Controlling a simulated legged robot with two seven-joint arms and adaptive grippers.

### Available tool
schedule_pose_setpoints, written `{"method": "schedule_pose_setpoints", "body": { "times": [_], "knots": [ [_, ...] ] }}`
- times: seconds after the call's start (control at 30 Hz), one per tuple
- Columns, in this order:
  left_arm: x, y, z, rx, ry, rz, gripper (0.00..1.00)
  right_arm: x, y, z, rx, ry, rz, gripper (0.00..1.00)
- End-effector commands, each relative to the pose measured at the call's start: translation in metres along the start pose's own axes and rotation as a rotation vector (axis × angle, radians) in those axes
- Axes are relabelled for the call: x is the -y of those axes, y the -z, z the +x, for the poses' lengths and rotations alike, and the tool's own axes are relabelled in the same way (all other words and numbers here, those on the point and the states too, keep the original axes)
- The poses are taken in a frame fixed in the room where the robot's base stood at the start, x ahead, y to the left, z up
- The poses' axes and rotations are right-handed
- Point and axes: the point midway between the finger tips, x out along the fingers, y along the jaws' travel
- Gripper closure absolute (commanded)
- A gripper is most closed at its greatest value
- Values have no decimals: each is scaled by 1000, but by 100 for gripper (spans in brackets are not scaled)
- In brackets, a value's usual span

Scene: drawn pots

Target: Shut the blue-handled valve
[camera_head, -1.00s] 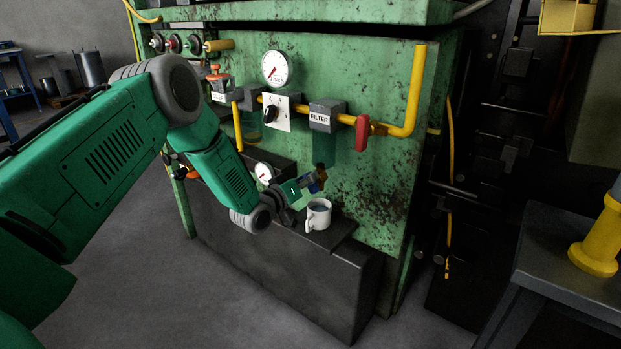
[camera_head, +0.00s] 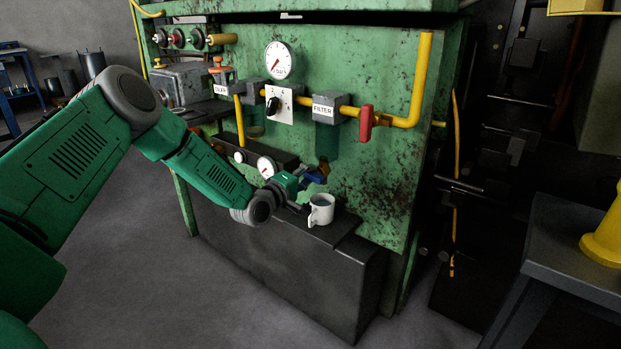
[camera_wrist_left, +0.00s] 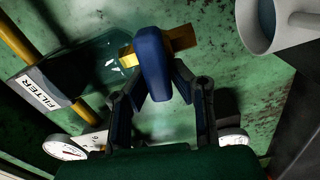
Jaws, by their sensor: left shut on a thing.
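The blue valve handle (camera_wrist_left: 152,62) sits between the two fingers of my left gripper (camera_wrist_left: 160,88) in the left wrist view, with the fingers closed on its sides. Its brass valve body (camera_wrist_left: 182,38) shows just behind it. In the head view the blue handle (camera_head: 316,180) is small and partly hidden by my left gripper (camera_head: 307,184), low on the green panel, just above the white mug. My right gripper is not in view.
A white mug (camera_head: 321,210) stands on the dark ledge (camera_head: 345,229) close to my left gripper. A filter (camera_head: 328,108), gauges and a yellow pipe (camera_head: 419,80) with a red handle (camera_head: 366,122) are above. A dark table (camera_head: 575,245) is at right.

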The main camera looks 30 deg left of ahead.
Motion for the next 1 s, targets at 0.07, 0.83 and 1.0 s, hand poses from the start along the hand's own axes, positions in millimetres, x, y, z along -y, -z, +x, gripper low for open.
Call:
{"method": "schedule_pose_setpoints", "body": {
  "times": [0.07, 0.83, 1.0],
  "knots": [
    [6, 4, -2, -8, 7, -42, 100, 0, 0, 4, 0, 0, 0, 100],
    [8, 4, -2, -8, 11, -147, 100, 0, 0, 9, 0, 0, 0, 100],
    [7, 3, -2, -6, 9, -146, 62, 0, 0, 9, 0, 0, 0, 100]
  ]
}}
